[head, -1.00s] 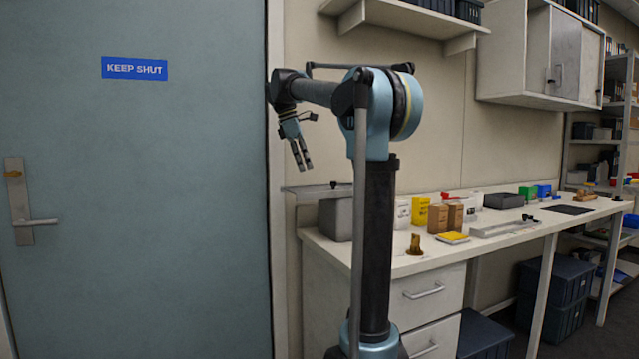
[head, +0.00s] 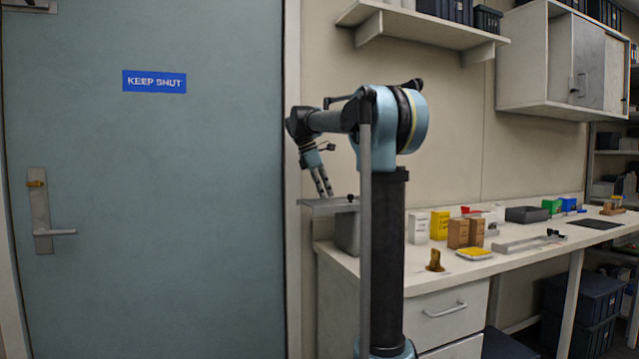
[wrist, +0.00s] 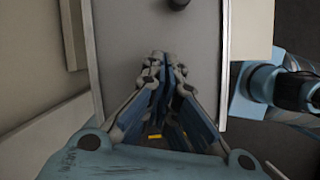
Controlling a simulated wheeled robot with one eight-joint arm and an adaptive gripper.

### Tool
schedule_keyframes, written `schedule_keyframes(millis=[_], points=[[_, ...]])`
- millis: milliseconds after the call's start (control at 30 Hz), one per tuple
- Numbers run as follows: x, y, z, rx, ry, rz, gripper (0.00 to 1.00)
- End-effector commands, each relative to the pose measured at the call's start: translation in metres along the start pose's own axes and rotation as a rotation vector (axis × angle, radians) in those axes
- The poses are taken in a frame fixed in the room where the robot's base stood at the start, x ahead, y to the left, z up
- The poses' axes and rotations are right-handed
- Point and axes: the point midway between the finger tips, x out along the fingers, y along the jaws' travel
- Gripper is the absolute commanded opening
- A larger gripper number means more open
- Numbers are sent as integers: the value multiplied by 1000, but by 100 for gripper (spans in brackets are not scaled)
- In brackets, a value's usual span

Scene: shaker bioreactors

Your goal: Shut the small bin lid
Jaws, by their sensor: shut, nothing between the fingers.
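The small bin is a grey box (head: 346,234) at the left end of the bench, partly hidden behind my arm. Its lid (head: 318,207) is a flat grey plate with a small dark knob near the right end. It lies about level at the bin's top and sticks out well to the left. My gripper (head: 327,193) is shut and empty, pointing down at the lid; I cannot tell if it touches. In the wrist view the lid (wrist: 122,32) lies beneath the shut fingers (wrist: 163,57), with the dark knob (wrist: 179,3) at the top edge.
A closed blue-grey door (head: 150,200) stands left of the bench. On the bench (head: 400,264) are brown boxes (head: 458,233), a yellow box (head: 439,225), a brass-coloured piece (head: 435,261) and a long grey bar fixture (head: 520,243). A shelf (head: 425,27) hangs above.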

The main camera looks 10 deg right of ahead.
Motion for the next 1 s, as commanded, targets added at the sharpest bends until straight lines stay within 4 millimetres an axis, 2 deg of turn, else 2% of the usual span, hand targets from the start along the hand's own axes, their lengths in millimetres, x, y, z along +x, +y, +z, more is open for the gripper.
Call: schedule_keyframes(millis=[33, 200, 400, 1000], points=[[9, 0, 0, 2, 0, 0, 0], [17, 0, 23, 3, 0, 0, 0], [21, 0, 35, 1, 0, 0, 0], [20, 5, 32, -21, 0, 9, 0]])
